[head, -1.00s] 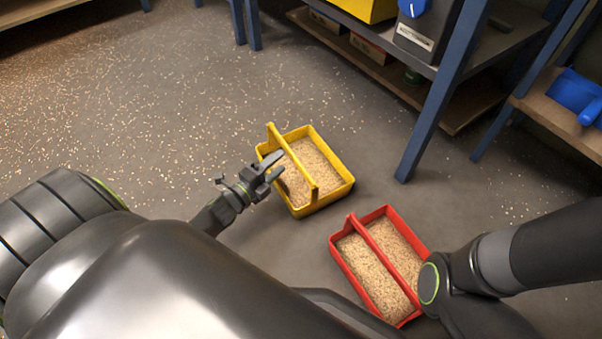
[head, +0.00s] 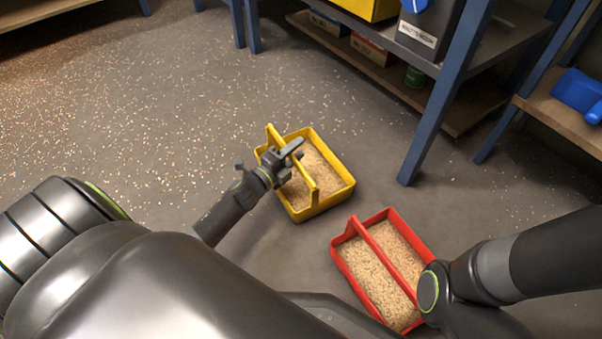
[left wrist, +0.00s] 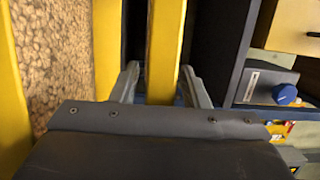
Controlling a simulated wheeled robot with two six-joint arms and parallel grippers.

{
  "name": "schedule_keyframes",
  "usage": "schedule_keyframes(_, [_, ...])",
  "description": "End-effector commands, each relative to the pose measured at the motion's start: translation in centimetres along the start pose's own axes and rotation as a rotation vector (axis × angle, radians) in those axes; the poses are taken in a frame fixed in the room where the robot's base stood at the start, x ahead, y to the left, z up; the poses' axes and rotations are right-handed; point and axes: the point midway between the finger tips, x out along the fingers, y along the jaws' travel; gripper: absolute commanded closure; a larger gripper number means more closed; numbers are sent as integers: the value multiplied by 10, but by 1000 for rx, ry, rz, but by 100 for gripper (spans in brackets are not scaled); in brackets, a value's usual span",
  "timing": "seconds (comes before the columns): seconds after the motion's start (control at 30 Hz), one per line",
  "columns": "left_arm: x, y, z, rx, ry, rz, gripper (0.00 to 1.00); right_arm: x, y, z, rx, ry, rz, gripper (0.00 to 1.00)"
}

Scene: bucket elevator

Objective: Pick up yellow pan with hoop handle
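The yellow pan (head: 340,188) sits on the floor, filled with tan pellets, its hoop handle (head: 307,178) standing up across the middle. My left gripper (head: 289,154) is over the pan at the far half of the handle. In the left wrist view, the yellow handle (left wrist: 165,45) runs between the two fingers of my left gripper (left wrist: 160,78). The fingers are apart, with a gap showing between the left finger and the handle. My right gripper is not in view.
A red pan (head: 342,262) with pellets and a handle stands just in front of the yellow one, partly behind my right arm. A blue-legged shelf (head: 432,130) stands behind to the right. Pellets are scattered over the open floor at left.

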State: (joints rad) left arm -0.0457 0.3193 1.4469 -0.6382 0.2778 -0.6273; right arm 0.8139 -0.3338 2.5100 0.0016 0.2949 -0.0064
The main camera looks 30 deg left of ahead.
Motion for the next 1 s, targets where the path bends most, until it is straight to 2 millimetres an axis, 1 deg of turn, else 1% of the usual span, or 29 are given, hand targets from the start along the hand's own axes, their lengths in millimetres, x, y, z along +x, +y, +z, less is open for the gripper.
schedule_keyframes(0.03, [0, 0, 0, 0, 0, 0, 65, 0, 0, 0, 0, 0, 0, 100])
schedule_keyframes(0.3, [0, 0, 0, 0, 0, 0, 100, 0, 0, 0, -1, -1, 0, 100])
schedule_keyframes(1.0, [-1, 0, 0, 0, 1, 0, 100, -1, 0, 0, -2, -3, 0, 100])
